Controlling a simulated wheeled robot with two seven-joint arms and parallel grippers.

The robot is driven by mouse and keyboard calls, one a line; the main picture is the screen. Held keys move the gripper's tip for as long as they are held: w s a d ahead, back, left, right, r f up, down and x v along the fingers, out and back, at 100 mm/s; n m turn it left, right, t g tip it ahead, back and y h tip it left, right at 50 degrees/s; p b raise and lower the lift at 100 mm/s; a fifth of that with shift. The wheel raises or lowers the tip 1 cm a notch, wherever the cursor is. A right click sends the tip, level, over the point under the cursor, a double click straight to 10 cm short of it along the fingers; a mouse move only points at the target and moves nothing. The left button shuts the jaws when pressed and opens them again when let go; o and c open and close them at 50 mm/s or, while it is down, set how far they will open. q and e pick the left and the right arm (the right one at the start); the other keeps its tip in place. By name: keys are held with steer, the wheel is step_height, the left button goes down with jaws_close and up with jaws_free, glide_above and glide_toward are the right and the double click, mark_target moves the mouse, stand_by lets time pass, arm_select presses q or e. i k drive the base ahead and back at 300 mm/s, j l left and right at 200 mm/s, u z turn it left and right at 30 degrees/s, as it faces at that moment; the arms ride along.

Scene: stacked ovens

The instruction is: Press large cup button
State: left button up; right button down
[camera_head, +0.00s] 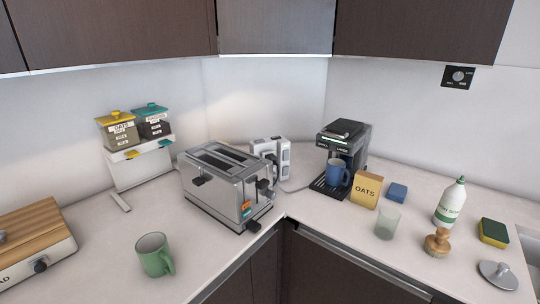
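A black and silver coffee machine (357,137) stands on the counter in the back corner, right of centre. Its front panel (334,146) carries two small light labels side by side. The right one appears to read "LARGE"; the left one is too small to read surely. The buttons themselves are too small to make out. A blue mug (337,173) stands upright on the machine's drip tray, below the panel. Neither of my grippers is in view.
A toaster (217,184) and a white socket block (271,152) stand left of the machine. An oats box (366,190), a blue sponge (397,192), a glass (387,223), a bottle (450,202) and a brush (437,243) stand to its right. A green mug (153,255) is front left.

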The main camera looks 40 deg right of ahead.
mark_target(339, 148)
steer(key=k+l+z, duration=0.1)
steer(key=z, duration=0.4)
steer(key=k+l+z, duration=0.1)
steer(key=z, duration=0.35)
steer(key=k+l+z, duration=0.1)
steer(key=l+z, duration=0.15)
steer(key=z, duration=0.25)
